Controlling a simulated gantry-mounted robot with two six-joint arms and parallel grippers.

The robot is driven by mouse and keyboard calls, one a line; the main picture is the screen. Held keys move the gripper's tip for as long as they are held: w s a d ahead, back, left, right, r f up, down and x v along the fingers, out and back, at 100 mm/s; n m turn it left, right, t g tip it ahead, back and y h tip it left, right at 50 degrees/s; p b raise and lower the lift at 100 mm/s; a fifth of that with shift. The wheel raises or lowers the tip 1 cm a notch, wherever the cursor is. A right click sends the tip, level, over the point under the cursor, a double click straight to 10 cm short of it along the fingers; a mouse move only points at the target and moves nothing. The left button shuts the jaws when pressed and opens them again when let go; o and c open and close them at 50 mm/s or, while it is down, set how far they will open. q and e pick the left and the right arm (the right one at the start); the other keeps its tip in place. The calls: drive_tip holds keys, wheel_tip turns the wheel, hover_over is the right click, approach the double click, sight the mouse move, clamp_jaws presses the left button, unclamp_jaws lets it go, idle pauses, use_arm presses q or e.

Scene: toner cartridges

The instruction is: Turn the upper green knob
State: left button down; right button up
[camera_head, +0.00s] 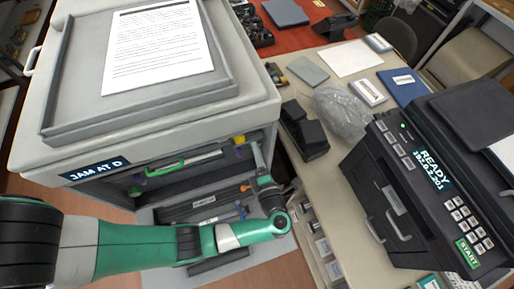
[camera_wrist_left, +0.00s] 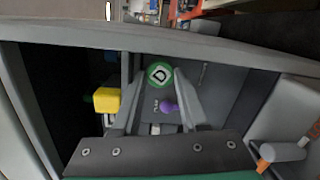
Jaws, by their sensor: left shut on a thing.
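The green knob (camera_wrist_left: 159,73), a round disc with a white patch marked D, sits inside the printer's open front in the left wrist view. My left gripper (camera_head: 256,147) reaches into the right side of that opening in the head view. In the left wrist view its two fingers stand on either side of the knob, shut on it. The gripper hides the knob in the head view. A purple part (camera_wrist_left: 168,106) shows between the fingers, below the knob in the picture. My right gripper is not in view.
A yellow block (camera_wrist_left: 107,98) is close beside the fingers; it also shows in the head view (camera_head: 239,141). A green handle (camera_head: 165,166) lies left in the opening of the printer (camera_head: 262,95). A black machine (camera_head: 400,180) stands on the table at right.

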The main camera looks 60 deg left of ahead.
use_arm(q)
drive_tip(key=shift+m, duration=0.3)
drive_tip(key=c, duration=0.7)
unclamp_jaws()
drive_tip(key=b+v, duration=0.1)
drive_tip(key=v, duration=1)
drive_tip(key=shift+d, duration=0.3)
drive_tip(key=shift+r, duration=0.1)
